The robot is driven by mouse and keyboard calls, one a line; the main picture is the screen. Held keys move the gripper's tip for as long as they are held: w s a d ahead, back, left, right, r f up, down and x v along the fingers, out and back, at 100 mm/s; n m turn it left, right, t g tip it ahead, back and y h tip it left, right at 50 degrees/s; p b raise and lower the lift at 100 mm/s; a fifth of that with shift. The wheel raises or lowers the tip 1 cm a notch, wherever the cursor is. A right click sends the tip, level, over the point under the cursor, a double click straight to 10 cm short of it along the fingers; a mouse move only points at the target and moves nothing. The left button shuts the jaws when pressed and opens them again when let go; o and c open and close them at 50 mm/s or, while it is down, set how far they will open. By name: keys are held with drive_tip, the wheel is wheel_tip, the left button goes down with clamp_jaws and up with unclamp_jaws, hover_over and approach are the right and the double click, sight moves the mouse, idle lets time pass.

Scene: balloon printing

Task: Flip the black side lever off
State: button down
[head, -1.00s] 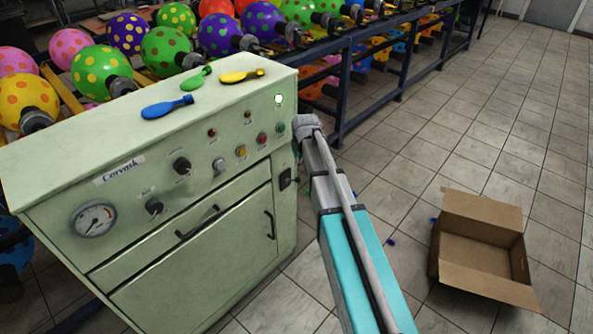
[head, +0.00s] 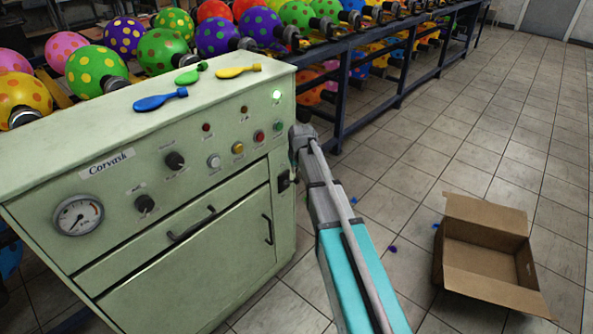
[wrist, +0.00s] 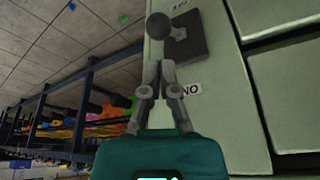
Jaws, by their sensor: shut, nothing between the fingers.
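The black side lever is a round dark knob (wrist: 172,27) on a square black plate (wrist: 200,38), fixed to the side of the pale green cabinet. In the head view the lever (head: 286,181) shows small at the cabinet's right edge, partly beside my arm. My gripper (wrist: 159,66) is shut and empty in the wrist view. Its fingertips are close to the knob, with a small gap in the picture; I cannot tell whether they touch the plate. A white label (wrist: 189,89) reading like "ON" upside down sits beside the fingers.
The cabinet (head: 190,270) has a gauge, knobs, buttons and a lit green lamp (head: 276,95). Deflated balloons lie on top. A blue rack (head: 350,75) of dotted balloons stands behind.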

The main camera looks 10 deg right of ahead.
sight(291, 181)
drive_tip(key=shift+b+x, duration=1.4)
drive_tip(key=shift+x, duration=0.4)
drive_tip(key=shift+s+a+f, duration=0.1)
drive_tip(key=shift+a, duration=0.1)
